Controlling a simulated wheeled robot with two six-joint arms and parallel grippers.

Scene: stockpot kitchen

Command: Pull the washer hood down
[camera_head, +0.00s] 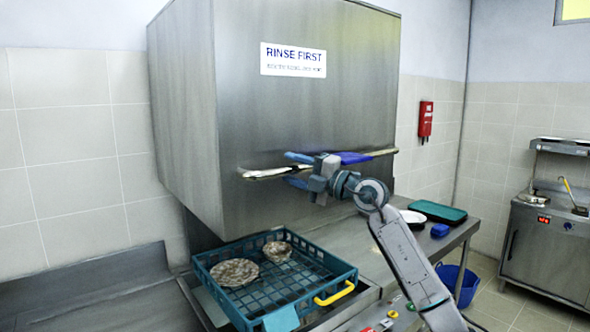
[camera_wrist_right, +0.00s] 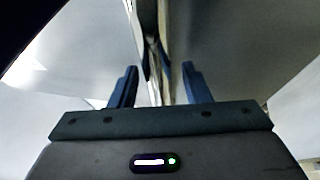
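The washer hood (camera_head: 290,110) is a large steel box with a "RINSE FIRST" sign, standing raised above a teal rack (camera_head: 250,308). A bar handle (camera_head: 380,153) runs across the hood's lower front. My right gripper (camera_head: 297,170) is at the handle, with one blue finger above the bar and one below it. In the right wrist view the bar runs between the spread fingers of the gripper (camera_wrist_right: 160,86), with visible gaps beside it, so the gripper looks open around the handle. My left gripper is not in view.
The rack holds two brownish round dishes (camera_head: 235,272) and has a yellow grip (camera_head: 335,293). A steel counter to the right carries a white plate (camera_head: 411,217), a dark green tray (camera_head: 438,211) and a blue item (camera_head: 439,230). A blue bucket (camera_head: 462,283) stands below.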

